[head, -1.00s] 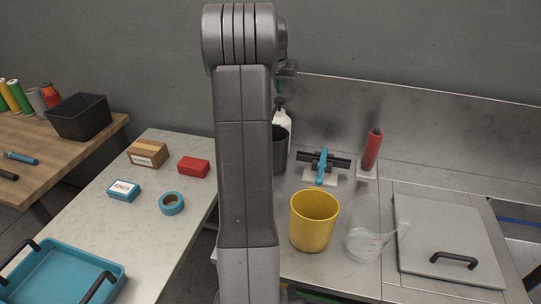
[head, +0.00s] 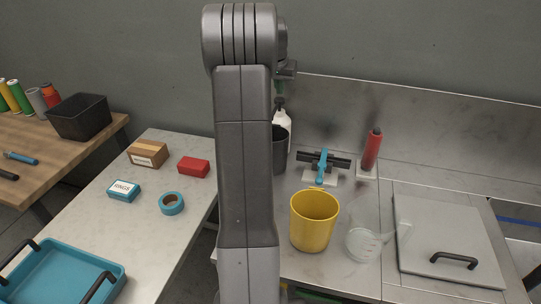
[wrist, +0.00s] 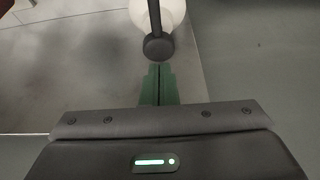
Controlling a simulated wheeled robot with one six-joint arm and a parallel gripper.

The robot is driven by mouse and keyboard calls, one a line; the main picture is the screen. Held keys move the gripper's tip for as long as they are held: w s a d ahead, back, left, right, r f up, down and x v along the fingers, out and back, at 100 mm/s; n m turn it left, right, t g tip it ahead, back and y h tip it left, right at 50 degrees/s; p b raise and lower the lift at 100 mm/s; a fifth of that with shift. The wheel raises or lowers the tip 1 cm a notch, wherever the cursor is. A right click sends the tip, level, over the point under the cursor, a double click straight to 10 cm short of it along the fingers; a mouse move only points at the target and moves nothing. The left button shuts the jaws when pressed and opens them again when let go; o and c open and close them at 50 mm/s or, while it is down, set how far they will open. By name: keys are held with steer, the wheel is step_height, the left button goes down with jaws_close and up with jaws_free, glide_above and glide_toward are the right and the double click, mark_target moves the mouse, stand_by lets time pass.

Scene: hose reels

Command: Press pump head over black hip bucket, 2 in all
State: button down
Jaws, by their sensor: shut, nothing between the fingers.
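A white pump bottle (head: 286,122) stands at the back of the metal counter, partly hidden by my arm. Its black pump head (head: 279,102) is on top. In the wrist view the dark pump head (wrist: 158,48) lies just beyond my fingertips, with the white bottle (wrist: 172,14) below it. The black bucket (head: 280,152) stands in front of the bottle, its left side hidden by my arm. My gripper (wrist: 159,68) has green fingers closed together, with nothing between them. In the head view it is mostly hidden behind my arm, above the pump head.
A yellow bucket (head: 314,222) and a clear jug (head: 364,242) stand to the right on the counter. A blue-handled tool (head: 321,168) and a red cylinder (head: 372,150) are near the back wall. A side table at left holds boxes, tape and a teal tray (head: 60,278).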

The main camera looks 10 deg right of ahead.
mark_target(280, 98)
steer(key=shift+f, duration=0.1)
steer(key=shift+f+b, duration=0.95)
steer(key=shift+f, duration=0.7)
steer(key=shift+r, duration=0.2)
steer(key=shift+r+p, duration=1.55)
steer(key=shift+p, duration=0.05)
steer(key=shift+f, duration=0.1)
